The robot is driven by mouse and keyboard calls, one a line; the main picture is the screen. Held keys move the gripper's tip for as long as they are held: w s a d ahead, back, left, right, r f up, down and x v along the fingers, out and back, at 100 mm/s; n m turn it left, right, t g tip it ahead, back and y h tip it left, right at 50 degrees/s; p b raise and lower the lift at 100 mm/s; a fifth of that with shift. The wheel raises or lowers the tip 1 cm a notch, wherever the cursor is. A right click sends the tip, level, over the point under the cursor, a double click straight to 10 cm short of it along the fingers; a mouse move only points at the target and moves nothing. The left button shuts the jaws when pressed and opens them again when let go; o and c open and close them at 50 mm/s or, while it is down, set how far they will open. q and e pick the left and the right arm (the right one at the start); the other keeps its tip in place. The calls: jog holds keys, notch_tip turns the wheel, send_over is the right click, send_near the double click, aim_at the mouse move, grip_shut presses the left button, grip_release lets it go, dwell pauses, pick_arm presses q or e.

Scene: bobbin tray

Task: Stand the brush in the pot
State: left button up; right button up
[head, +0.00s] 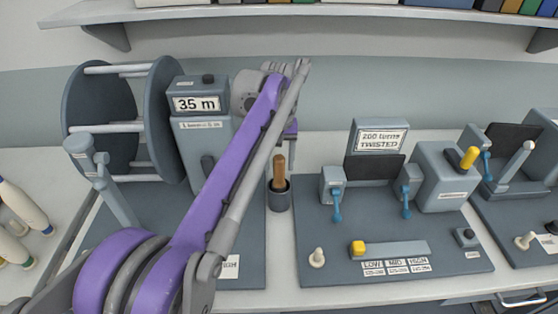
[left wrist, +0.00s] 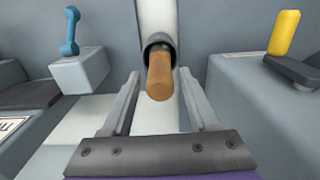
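The brush (head: 279,168) has a brown wooden handle and stands upright in the small dark grey pot (head: 280,199) at the middle of the bench; its lower end is hidden inside. In the left wrist view the brush handle (left wrist: 159,76) points toward the camera, with the pot (left wrist: 156,41) behind it. My left gripper (left wrist: 159,73) is open, its fingers spread to either side of the handle with gaps showing. In the head view my left gripper (head: 290,132) is mostly hidden by its own arm, just above the brush. My right gripper is out of view.
A winder with a large reel (head: 115,120) and a "35 m" display (head: 197,104) stands left of the pot. A twisting station (head: 392,235) with blue handles and a yellow knob is close on its right. Bobbins (head: 18,205) lie far left; a shelf (head: 300,14) hangs above.

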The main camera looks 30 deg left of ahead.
pick_arm(q)
jog(key=shift+o, duration=0.6)
notch_tip(320, 180, up, 11)
jog(key=shift+f+p, duration=0.1)
jog(key=shift+p, duration=0.75)
jog(key=shift+f, duration=0.1)
